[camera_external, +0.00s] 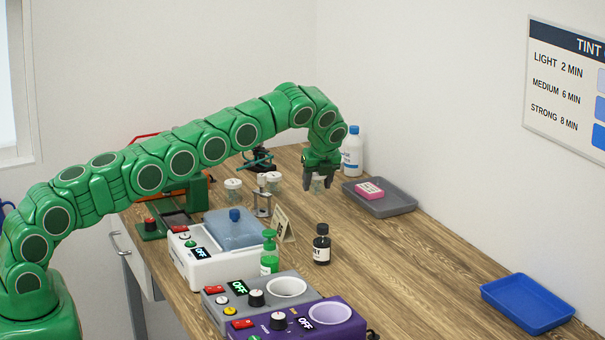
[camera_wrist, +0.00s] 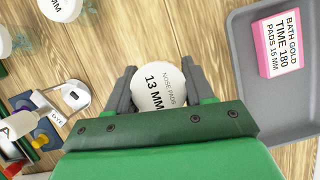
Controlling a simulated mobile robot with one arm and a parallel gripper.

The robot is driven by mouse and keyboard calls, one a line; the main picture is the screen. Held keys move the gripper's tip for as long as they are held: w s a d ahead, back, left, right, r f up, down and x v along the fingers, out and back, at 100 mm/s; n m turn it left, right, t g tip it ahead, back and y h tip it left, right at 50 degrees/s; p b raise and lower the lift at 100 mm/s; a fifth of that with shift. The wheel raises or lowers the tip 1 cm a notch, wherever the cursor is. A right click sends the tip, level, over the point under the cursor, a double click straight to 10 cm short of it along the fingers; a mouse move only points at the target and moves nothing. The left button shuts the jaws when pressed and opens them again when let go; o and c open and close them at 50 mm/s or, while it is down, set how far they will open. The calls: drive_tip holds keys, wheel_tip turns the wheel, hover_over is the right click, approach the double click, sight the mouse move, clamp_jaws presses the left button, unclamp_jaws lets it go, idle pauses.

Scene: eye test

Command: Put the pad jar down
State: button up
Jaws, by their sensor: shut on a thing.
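The pad jar has a round white lid (camera_wrist: 158,92) printed "NOSE PADS 13 MM" in the wrist view. My gripper (camera_external: 318,184) is shut on it, one dark finger on each side of the lid. In the external view the jar shows only as a small, clear piece between the fingers. I cannot tell whether its base touches the table. Two other white-lidded jars stand to the left, one (camera_external: 233,185) farther off and one (camera_external: 273,178) nearer my gripper. In the wrist view one lid (camera_wrist: 60,8) reads "MM".
A grey tray (camera_external: 398,208) with a pink box (camera_external: 370,190) is right of my gripper. A white bottle (camera_external: 353,152) stands behind, a dark bottle (camera_external: 321,245) in front. Wood around the jar is bare. A blue tray (camera_external: 527,304) lies far right.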

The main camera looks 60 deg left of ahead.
sight(318, 192)
drive_tip(key=shift+w+f, duration=0.15)
drive_tip(key=shift+f, duration=0.15)
drive_tip(key=shift+f, duration=1.45)
drive_tip(key=shift+f, duration=0.1)
drive_tip(key=o, duration=1.1)
drive_tip(key=shift+o, duration=0.2)
